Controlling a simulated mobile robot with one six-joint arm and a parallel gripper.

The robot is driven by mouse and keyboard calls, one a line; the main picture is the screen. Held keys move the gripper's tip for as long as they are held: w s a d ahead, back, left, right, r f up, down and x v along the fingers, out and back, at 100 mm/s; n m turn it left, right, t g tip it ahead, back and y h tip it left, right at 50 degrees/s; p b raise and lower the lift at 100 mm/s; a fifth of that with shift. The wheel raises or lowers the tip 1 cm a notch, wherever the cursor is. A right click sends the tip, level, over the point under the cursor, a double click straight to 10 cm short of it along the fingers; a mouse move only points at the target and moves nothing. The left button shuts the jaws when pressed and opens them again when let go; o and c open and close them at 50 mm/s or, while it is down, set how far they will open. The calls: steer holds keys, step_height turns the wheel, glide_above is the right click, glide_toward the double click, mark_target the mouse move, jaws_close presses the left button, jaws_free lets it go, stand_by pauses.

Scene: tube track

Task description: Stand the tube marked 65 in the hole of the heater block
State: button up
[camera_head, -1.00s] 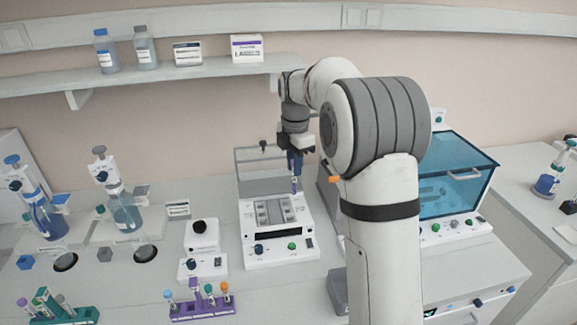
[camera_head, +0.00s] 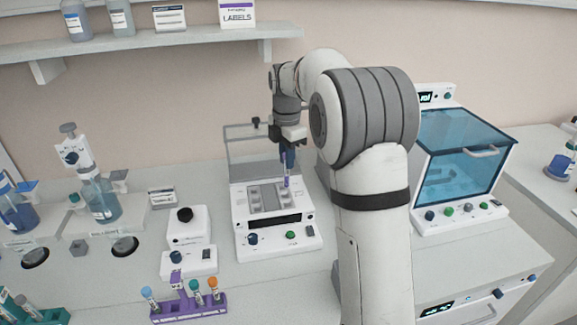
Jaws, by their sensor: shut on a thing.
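My gripper (camera_head: 289,150) is shut on a slim tube (camera_head: 286,181) with a purple lower part, held upright. Its marking is too small to read. The heater block (camera_head: 268,197) is set in the top of a white instrument with a raised clear lid, a dark display and knobs on its front. The tube's lower end is at the right side of the block's top. I cannot tell whether it is above a hole or inside one. The gripper covers the tube's upper part.
A purple rack (camera_head: 188,311) with several capped tubes stands at the front left. A small white device with a black top (camera_head: 187,228) is left of the heater. A blue-lidded instrument (camera_head: 464,160) stands to the right. The raised lid (camera_head: 250,145) is close behind my gripper.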

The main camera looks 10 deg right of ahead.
mark_target(288, 187)
steer(key=shift+f+b, duration=2.05)
steer(key=shift+f, duration=0.6)
steer(key=shift+d, duration=0.15)
steer(key=shift+f, duration=0.35)
steer(key=shift+f, duration=0.25)
steer(key=shift+f, duration=0.35)
steer(key=shift+f, duration=0.1)
steer(key=shift+f+b, duration=0.3)
steer(key=shift+f, duration=0.2)
